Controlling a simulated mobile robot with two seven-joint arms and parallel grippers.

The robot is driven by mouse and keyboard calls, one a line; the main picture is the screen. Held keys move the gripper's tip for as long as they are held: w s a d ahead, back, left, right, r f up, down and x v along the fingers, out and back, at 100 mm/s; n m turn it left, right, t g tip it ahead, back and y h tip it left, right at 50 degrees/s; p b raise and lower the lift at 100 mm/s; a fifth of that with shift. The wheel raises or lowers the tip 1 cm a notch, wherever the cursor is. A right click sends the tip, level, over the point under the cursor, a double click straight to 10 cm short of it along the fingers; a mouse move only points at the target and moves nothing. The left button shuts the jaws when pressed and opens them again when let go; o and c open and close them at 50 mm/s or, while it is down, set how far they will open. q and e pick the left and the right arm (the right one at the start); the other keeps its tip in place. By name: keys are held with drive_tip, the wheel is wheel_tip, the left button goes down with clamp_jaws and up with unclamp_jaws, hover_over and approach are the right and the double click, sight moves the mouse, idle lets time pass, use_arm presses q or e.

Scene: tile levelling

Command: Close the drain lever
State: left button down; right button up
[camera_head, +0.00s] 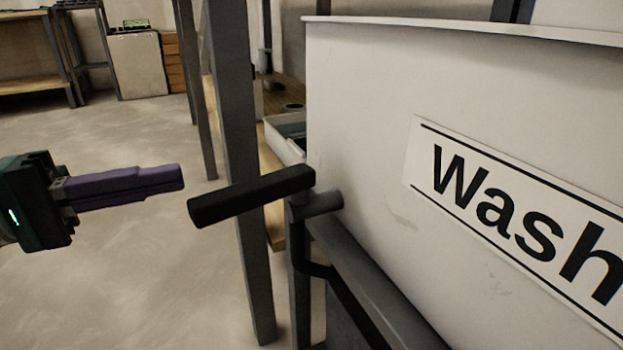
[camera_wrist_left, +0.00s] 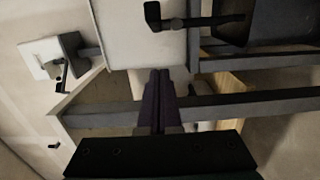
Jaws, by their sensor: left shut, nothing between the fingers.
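The drain lever (camera_head: 252,195) is a black bar on a grey pipe fitting at the lower left corner of the white wash tank (camera_head: 370,90). In the head view it sticks out to the left, toward my left gripper (camera_head: 180,178). That gripper has purple fingers, which are shut and empty. Its tips appear just left of the lever, with a small gap in the picture. In the left wrist view the shut fingers (camera_wrist_left: 160,85) point up toward the tank's edge, and a black lever (camera_wrist_left: 152,16) shows near the top. My right gripper is not in view.
A grey upright post (camera_head: 240,150) stands behind the lever. A dark frame rail (camera_head: 370,275) runs under the tank. A wooden shelf with a light tray (camera_head: 285,135) is behind. Open concrete floor (camera_head: 120,270) lies to the left.

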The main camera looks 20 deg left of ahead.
sight(256, 192)
use_arm(q)
drive_tip(key=d+b, duration=0.1)
drive_tip(key=d, duration=0.4)
drive_tip(key=shift+d+b, duration=0.25)
drive_tip(key=shift+b, duration=0.05)
